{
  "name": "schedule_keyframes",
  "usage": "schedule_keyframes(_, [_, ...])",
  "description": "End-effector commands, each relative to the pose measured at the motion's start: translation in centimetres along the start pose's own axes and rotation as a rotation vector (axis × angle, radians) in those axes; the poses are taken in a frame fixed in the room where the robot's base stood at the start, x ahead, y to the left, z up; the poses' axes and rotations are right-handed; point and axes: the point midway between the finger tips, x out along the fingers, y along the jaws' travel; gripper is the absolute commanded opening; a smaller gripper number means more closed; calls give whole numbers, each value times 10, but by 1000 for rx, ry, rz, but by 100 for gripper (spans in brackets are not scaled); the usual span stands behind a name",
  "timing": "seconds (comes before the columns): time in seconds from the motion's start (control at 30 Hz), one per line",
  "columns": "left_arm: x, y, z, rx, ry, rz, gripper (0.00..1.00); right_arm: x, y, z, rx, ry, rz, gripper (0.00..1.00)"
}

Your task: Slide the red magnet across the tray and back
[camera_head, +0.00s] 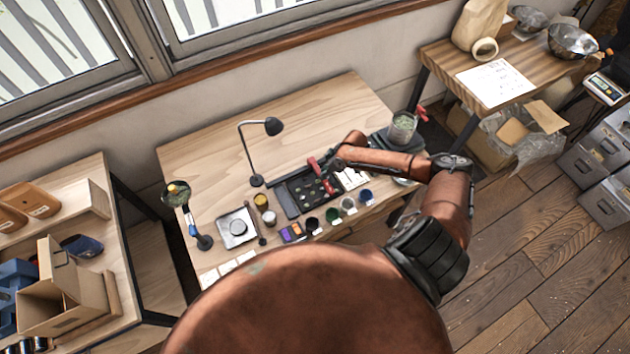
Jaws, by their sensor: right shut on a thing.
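The black tray (288,205) lies on the wooden workbench, with small pale pieces in it. The red magnet (314,164) is at the upper part of the tray; a red part also shows lower down, over the tray. My right gripper (329,166) reaches in from the right and is shut on the red magnet. The gripper and dark parts cover some of the magnet, and I cannot tell whether it touches the tray. My left gripper is not in view.
A black desk lamp (273,126) stands behind the tray. Small jars (348,205) line its front edge. The bench's back left is clear.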

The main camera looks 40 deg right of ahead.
Motion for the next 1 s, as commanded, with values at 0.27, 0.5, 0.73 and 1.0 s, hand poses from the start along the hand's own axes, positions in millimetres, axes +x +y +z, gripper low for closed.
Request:
schedule_keyframes(0.27, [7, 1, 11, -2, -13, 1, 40, -8, 22, 21, 0, -2, 1, 0])
schedule_keyframes(0.5, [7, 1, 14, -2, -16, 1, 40, -9, 24, 23, -1, -2, 2, 0])
schedule_keyframes(0.73, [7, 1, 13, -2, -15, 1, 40, -9, 24, 23, 0, -2, 2, 21])
schedule_keyframes(1.0, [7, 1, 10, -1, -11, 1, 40, -9, 24, 23, 0, -1, 1, 34])
